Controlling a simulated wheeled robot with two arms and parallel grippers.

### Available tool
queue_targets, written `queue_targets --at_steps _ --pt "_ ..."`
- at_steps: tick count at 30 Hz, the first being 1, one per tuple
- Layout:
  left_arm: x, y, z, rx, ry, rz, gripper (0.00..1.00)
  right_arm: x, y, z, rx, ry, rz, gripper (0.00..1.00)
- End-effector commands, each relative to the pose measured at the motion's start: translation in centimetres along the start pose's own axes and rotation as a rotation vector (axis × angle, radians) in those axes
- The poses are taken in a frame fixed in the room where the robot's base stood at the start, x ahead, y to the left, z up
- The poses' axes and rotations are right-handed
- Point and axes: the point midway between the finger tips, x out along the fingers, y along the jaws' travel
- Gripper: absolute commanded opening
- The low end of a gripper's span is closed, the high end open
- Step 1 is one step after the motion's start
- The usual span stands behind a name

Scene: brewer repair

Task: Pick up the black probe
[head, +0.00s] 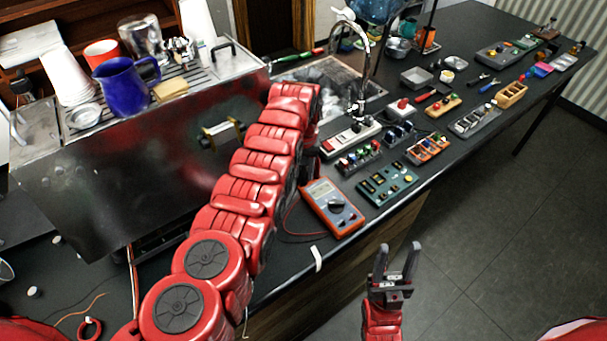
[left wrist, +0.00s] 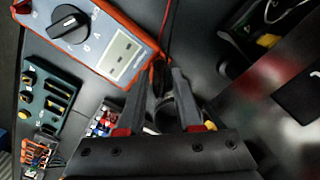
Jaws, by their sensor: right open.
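In the left wrist view my left gripper (left wrist: 160,82) has its two fingers apart. A dark, slim piece, which looks like the black probe (left wrist: 158,74), lies between the fingertips, close to the multimeter's edge. I cannot tell whether the fingers touch it. In the head view my red left arm hides this gripper and the probe. The orange and grey multimeter (head: 332,207) lies on the black counter right of that arm, and it also shows in the left wrist view (left wrist: 93,38). My right gripper (head: 396,262) is open and empty, in front of the counter.
A steel brewer (head: 125,165) carrying a blue pitcher (head: 125,88) stands left of my arm. A green board (head: 387,184), an orange-edged tray (head: 428,149) and several small parts cover the counter to the right. A sink (head: 330,80) lies behind. The floor at right is clear.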

Motion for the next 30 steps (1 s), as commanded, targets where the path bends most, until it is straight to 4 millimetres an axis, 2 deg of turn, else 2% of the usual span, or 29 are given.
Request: queue_targets --at_steps 5,11,30 --pt "0.05 0.00 -0.05 0.000 0.002 0.000 0.34 -0.04 0.00 0.01 0.000 0.000 0.000 0.50" --pt "0.03 0.00 -0.05 0.000 0.002 0.000 0.00 -0.04 0.00 0.01 0.000 0.000 0.000 0.50" --pt "-0.51 -0.08 -0.14 0.000 0.002 0.000 0.00 -0.27 -0.01 0.05 0.000 0.000 0.000 0.50"
